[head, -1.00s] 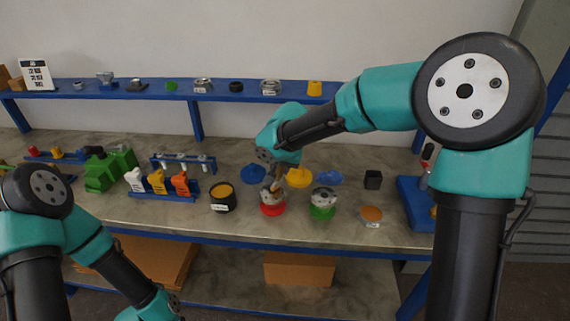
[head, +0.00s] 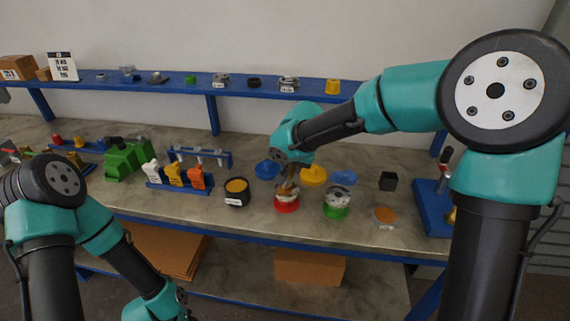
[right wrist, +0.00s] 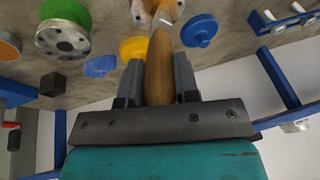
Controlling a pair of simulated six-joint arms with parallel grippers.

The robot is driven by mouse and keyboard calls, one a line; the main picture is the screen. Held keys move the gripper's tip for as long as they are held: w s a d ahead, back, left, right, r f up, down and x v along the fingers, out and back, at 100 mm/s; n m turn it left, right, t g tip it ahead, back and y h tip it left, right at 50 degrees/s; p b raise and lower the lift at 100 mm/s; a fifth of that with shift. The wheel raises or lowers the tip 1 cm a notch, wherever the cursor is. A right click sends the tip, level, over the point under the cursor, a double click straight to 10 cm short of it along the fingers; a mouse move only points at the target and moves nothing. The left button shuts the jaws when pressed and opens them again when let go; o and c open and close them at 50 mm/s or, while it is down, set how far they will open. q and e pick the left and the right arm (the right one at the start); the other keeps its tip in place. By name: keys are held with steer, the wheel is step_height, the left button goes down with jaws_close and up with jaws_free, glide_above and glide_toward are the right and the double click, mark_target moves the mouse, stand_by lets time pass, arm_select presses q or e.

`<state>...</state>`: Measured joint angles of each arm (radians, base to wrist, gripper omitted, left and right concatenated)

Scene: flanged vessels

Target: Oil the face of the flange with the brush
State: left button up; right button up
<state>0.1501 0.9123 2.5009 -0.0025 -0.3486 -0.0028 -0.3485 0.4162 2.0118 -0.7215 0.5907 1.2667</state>
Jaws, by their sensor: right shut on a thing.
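My right gripper (head: 290,178) is shut on the brush, whose wooden handle (right wrist: 160,70) points away from the jaws in the right wrist view. The grey flange on the red vessel (head: 287,203) is directly below the gripper. The brush's far end is over this flange in the right wrist view, but I cannot tell whether the bristles touch its face. A second grey flange tops the green vessel (head: 337,204) to the right; its bolt-holed face (right wrist: 62,38) shows in the right wrist view. My left arm is low at the left, its jaws out of view.
A black pot with amber contents (head: 237,190) stands left of the red vessel. Blue and yellow (head: 313,175) discs lie behind it. A black cube (head: 388,181) and an orange-topped dish (head: 384,215) are to the right. A bottle rack (head: 176,177) stands left; a blue shelf (head: 215,91) runs behind.

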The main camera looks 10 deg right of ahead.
steer(key=a+r, duration=0.3)
steer(key=r, duration=0.5)
steer(key=shift+w+a, duration=0.15)
steer(key=shift+a, duration=0.25)
stand_by(1.0)
stand_by(0.7)
steer(key=d+r, duration=0.4)
steer(key=d, duration=0.3)
steer(key=shift+d, duration=0.25)
